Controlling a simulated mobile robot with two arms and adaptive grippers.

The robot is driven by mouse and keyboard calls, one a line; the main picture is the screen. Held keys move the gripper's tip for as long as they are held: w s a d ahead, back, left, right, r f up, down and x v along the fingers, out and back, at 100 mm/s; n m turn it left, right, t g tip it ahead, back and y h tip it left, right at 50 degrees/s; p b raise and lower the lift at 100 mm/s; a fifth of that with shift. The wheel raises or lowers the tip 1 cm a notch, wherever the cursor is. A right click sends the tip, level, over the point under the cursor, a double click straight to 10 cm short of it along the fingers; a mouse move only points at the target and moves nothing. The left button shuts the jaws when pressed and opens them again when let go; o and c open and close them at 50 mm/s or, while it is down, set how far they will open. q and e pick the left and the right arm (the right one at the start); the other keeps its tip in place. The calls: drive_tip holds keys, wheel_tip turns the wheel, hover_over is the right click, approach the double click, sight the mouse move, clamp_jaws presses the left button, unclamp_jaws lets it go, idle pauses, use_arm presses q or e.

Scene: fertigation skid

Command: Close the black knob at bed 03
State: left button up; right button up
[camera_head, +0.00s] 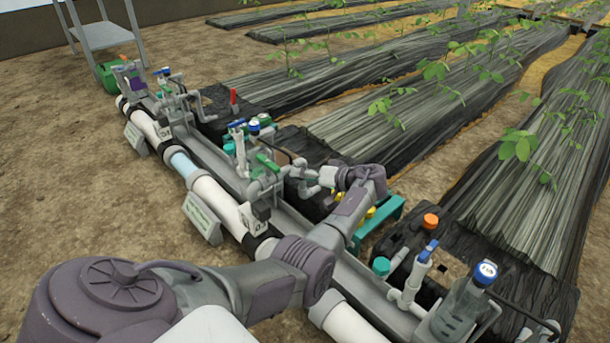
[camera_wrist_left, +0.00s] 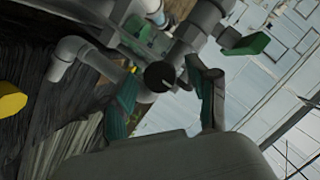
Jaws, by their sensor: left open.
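The black knob (camera_wrist_left: 158,76) shows in the left wrist view as a round dark end on grey pipework, between the two fingertips. My left gripper (camera_wrist_left: 163,78) is open, with one teal-padded finger on each side of the knob; I cannot tell whether either finger touches it. In the head view my left gripper (camera_head: 312,180) reaches leftward to the middle valve group (camera_head: 268,175), beside a small tag on the white pipe. I cannot make out the knob there. My right gripper is not in view.
A green lever handle (camera_wrist_left: 245,42) sits close to the fingers in the wrist view. The white main pipe (camera_head: 215,200) runs diagonally below my arm. Blue-topped valves (camera_head: 485,272) stand at right, and a teal bracket (camera_head: 380,222) lies behind my wrist. Planted beds (camera_head: 400,110) lie beyond.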

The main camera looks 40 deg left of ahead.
use_arm(q)
drive_tip(key=v, duration=1.2)
